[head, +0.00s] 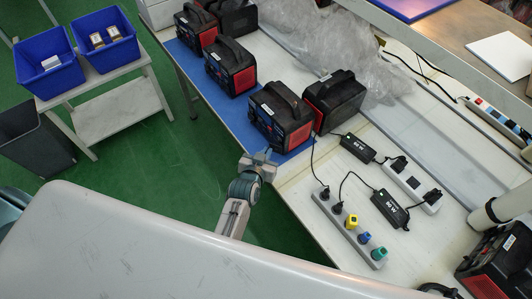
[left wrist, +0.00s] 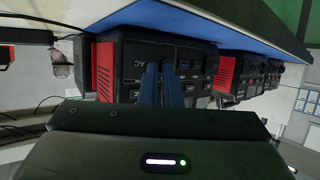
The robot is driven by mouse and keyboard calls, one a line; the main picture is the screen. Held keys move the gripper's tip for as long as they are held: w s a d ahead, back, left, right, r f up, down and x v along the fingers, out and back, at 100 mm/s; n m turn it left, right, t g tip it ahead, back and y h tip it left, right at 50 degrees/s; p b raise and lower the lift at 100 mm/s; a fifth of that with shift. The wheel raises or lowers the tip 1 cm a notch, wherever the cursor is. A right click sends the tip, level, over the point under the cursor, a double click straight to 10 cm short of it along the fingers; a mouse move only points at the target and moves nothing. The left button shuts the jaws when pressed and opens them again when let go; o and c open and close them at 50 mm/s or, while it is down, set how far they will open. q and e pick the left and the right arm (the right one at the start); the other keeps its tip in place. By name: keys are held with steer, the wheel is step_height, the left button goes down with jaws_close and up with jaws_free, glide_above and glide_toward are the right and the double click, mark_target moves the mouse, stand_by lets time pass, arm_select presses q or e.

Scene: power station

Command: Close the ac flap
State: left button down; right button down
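A black and red power station (head: 280,118) stands at the edge of the blue mat, its front turned toward my left gripper (head: 262,157). In the left wrist view, its dark front (left wrist: 195,62) appears upside down, with a panel lettered AC (left wrist: 138,64). This panel seems to be the AC flap; I cannot tell how far open it is. My left gripper's two fingers (left wrist: 161,82) are close together in front of the panel, with nothing seen between them. They cover part of the front, and I cannot tell whether they touch it. My right gripper is not in view.
More power stations (head: 230,65) stand along the blue mat (head: 238,112). A second one (head: 335,100) is close behind the nearest. Power strips (head: 345,232) and black adapters (head: 390,208) lie at the right. Plastic wrap (head: 340,45) covers the back.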

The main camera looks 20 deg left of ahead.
mark_target(275, 143)
arm_select(q)
steer(key=shift+f, duration=0.1)
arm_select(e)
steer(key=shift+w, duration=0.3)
